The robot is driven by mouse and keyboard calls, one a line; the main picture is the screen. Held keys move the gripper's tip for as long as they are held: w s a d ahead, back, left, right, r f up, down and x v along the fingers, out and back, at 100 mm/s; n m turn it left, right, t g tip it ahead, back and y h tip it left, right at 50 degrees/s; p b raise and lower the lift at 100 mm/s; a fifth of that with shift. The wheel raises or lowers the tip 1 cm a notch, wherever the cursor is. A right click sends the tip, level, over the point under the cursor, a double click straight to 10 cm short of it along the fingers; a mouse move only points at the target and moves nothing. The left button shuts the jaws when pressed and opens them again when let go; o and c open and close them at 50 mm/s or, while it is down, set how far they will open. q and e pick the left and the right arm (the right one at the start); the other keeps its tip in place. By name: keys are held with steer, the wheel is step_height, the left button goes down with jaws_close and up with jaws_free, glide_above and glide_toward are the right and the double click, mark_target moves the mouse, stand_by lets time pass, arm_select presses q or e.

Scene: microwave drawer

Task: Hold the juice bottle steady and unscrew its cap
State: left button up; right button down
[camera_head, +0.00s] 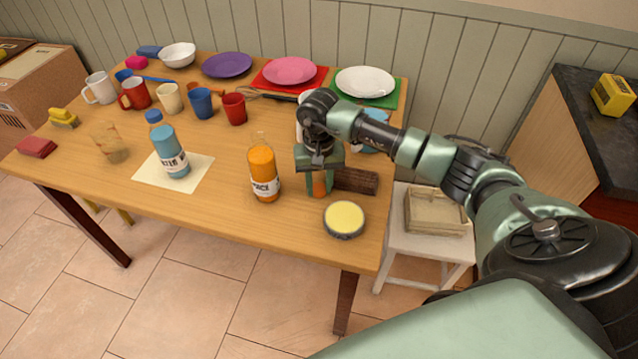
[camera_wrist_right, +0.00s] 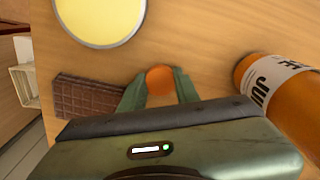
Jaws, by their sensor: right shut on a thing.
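The juice bottle (camera_head: 263,172), orange with a white label, stands upright on the wooden table; its clear neck shows no cap. It also shows at the right of the right wrist view (camera_wrist_right: 290,100). My right gripper (camera_head: 319,186) is to the right of the bottle, apart from it, pointing down close to the table. It is shut on a small round orange thing that looks like the cap (camera_wrist_right: 160,79); its fingers hide part of it. Nothing holds the bottle. My left gripper is not in view.
A dark brown bar (camera_head: 357,180) and a round yellow-topped tin (camera_head: 344,219) lie close to my right gripper. A blue bottle (camera_head: 170,154) stands on a cream sheet (camera_head: 200,172) to the left. Several mugs and plates stand farther back. The front table edge is near.

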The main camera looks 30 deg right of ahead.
mark_target(319, 189)
steer(key=shift+f, duration=0.2)
steer(key=c, duration=1.3)
jaws_free()
steer(key=shift+r, duration=0.15)
steer(key=shift+r, duration=0.25)
step_height(319, 189, up, 12)
steer(key=shift+f+b, duration=0.15)
steer(key=shift+b, duration=0.7)
